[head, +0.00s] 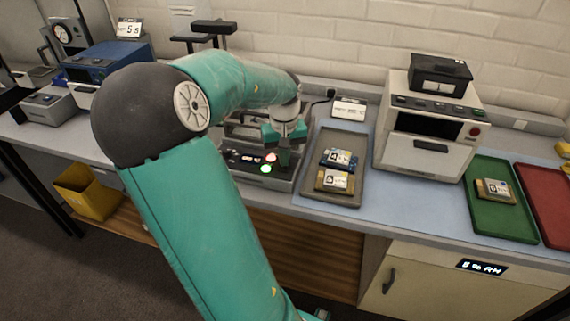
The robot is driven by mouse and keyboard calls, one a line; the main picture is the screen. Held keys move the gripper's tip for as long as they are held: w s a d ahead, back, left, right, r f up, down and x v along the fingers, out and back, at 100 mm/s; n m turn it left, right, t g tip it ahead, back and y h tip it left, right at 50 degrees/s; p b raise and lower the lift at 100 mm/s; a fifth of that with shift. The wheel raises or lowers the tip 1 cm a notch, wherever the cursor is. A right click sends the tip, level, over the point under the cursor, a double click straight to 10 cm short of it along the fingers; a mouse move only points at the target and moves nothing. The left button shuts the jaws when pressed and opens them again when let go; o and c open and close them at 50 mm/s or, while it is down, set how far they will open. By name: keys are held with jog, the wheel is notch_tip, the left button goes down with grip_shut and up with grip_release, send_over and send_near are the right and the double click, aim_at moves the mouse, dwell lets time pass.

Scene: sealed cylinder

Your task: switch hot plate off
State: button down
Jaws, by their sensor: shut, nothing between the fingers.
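The hot plate (270,178) sits on the bench left of the grey tray, with a dark front panel. The panel carries a small display, a lit green button (266,169) and a lit red button (271,157) behind it. My gripper (284,163) is shut and points down over the right part of the hot plate, close beside the two buttons. I cannot tell whether its fingertips touch the panel. My arm and gripper hide much of the hot plate's top and back.
A grey tray (354,197) with labelled blocks lies right of the hot plate. Beyond it stand a white oven-like device (432,150), a green tray (505,222) and a red tray (552,205). A blue device (90,72) stands at the left. The wall (340,40) runs behind.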

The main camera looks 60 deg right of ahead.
jog(key=shift+f, duration=0.25)
jog(key=shift+r, duration=3.55)
jog(key=w+a+r+n+t+y, duration=0.1)
jog(key=w+a+n, duration=0.2)
jog(key=w+a, duration=0.55)
jog(key=w+a+r+n+t+y, duration=0.1)
jog(key=w+a+n+t, duration=0.15)
jog(key=a, duration=1.15)
jog(key=s+a+r+n+t+h, duration=0.1)
jog(key=s+a+n, duration=0.1)
jog(key=a, duration=0.8)
jog(key=s+a+r+n+t+h, duration=0.1)
jog(key=s+a+n, duration=0.1)
jog(key=a, duration=0.8)
jog(key=shift+r+n, duration=0.35)
